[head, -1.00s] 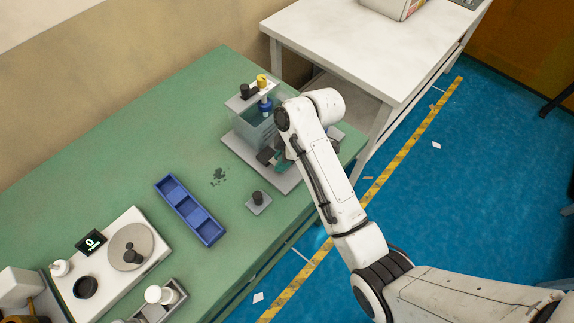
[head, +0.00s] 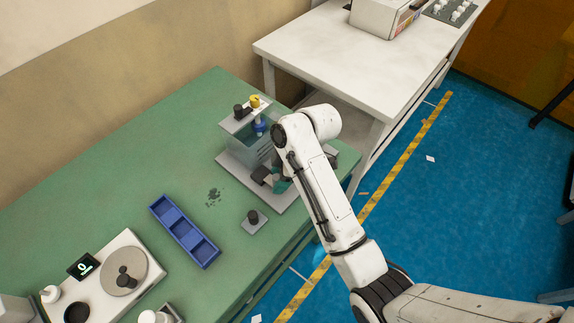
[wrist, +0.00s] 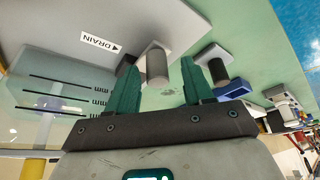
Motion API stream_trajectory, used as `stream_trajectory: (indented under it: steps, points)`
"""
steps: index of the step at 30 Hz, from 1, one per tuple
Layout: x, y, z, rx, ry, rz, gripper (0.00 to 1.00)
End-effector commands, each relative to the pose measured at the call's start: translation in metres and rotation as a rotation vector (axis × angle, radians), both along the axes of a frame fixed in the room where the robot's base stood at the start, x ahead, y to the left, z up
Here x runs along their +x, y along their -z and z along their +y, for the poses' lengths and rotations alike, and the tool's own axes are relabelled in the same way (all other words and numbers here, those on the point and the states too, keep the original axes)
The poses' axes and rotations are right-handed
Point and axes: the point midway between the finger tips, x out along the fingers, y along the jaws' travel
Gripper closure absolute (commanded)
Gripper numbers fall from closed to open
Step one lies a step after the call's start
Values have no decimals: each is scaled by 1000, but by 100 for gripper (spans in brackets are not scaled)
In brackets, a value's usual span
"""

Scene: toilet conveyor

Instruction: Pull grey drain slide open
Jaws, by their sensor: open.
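The clear tank (head: 258,140) stands on a grey base plate on the green bench. In the wrist view, a white label reading DRAIN with an arrow (wrist: 100,44) lies on the base. The drain slide's dark grey cylindrical knob (wrist: 157,66), joined to a light block, shows between the fingers. My gripper (wrist: 160,78) is open, with one teal finger on each side of the knob. Contact cannot be told. In the head view my gripper (head: 274,181) is low at the tank's front, and my arm hides much of the slide.
A separate grey plate with a dark knob (head: 253,219) sits close by on the bench. A blue compartment tray (head: 185,231) and a scale-like device (head: 125,275) lie further left. A white table (head: 345,60) stands behind, to the right.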

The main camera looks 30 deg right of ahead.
Motion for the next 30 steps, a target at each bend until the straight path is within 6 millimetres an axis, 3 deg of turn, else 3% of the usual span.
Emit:
stream_trajectory:
  steps: [10,30]
  points:
    - [-12,-68,-26,-1,3,-5,49]
    - [-18,-89,-34,-1,2,1,49]
